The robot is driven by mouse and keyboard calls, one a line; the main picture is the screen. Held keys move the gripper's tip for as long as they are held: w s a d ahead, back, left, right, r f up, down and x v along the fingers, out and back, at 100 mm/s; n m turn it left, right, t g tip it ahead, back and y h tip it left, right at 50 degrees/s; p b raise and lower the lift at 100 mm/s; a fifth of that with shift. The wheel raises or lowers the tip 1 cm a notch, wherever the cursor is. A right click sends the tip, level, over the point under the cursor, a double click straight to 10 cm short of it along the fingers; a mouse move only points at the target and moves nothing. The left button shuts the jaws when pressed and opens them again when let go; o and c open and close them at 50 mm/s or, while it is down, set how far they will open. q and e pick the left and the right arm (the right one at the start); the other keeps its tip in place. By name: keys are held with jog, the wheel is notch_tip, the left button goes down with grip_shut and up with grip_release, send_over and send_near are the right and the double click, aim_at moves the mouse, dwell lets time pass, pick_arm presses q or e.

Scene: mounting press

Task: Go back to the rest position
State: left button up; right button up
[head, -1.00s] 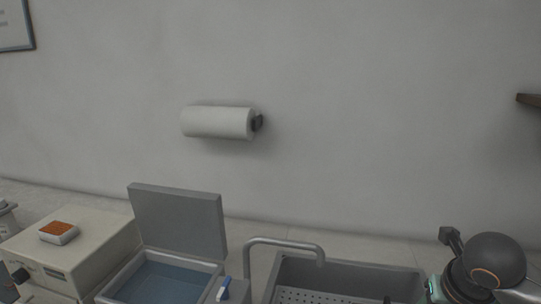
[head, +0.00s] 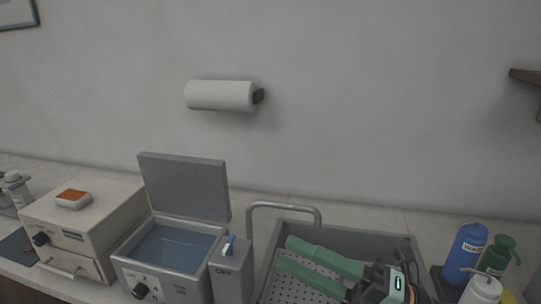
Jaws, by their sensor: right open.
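My right gripper (head: 286,252) is over the grey sink basin at the bottom centre-right. Its two long green fingers point to the left and stand apart, with nothing between them. Its dark wrist with a lit green strip is at the basin's right side. My left gripper is out of view.
The sink (head: 355,236) has a perforated bottom and a bent grey tap (head: 284,206). Left of it stands an open-lidded water bath (head: 170,247) with an OFF switch. Further left is a beige box unit (head: 85,222) with an orange-topped dish (head: 74,198). Blue (head: 468,247) and green (head: 497,255) bottles stand right.

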jog(key=w+d+m+t+h, duration=0.3)
jog(key=d+m+t+h, duration=0.35)
jog(key=m, duration=0.35)
jog(key=w+d+m+t+h, duration=0.3)
jog(key=d+m+t+h, duration=0.4)
jog(key=m, duration=0.4)
jog(key=d+f+m+g+h, duration=0.2)
jog(key=d+f+m+h, duration=0.15)
jog(key=f, duration=0.35)
jog(key=d+f+m+g+h, duration=0.25)
jog(key=f+m+h, duration=0.25)
jog(key=f, duration=0.3)
jog(key=s+a+f+m+g+y, duration=0.2)
jog(key=s+f+g, duration=1.1)
jog(key=s+f, duration=0.75)
jog(key=w+a+f+t+y+b, duration=0.1)
jog(key=w+a+f+t, duration=0.1)
jog(key=f, duration=0.4)
jog(key=w+a+f+t+y+b, duration=0.1)
jog(key=w+a+f+t+b, duration=0.1)
jog(key=f, duration=0.5)
jog(key=shift+w+a+f+t, duration=0.15)
jog(key=shift+w+a+t, duration=0.2)
jog(key=shift+t, duration=0.35)
